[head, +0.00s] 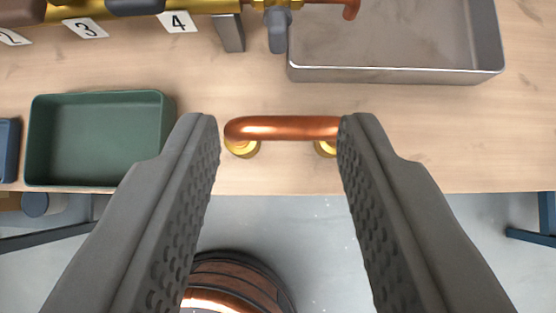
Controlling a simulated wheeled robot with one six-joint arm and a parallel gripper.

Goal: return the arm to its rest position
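My gripper (278,135) is open in the head view, its two dark grey textured fingers spread wide. Nothing is held between them. Beyond the fingertips, a copper pipe handle (282,128) with brass feet sits near the front edge of the wooden bench (420,140). The right fingertip overlaps the handle's right end in the picture; I cannot tell whether they touch.
A green tray (98,93) stands at the left, with part of a blue bin (9,150) beside it. A grey metal tray (398,73) is at the back right. A brass manifold (120,8) with number tags runs along the back left.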

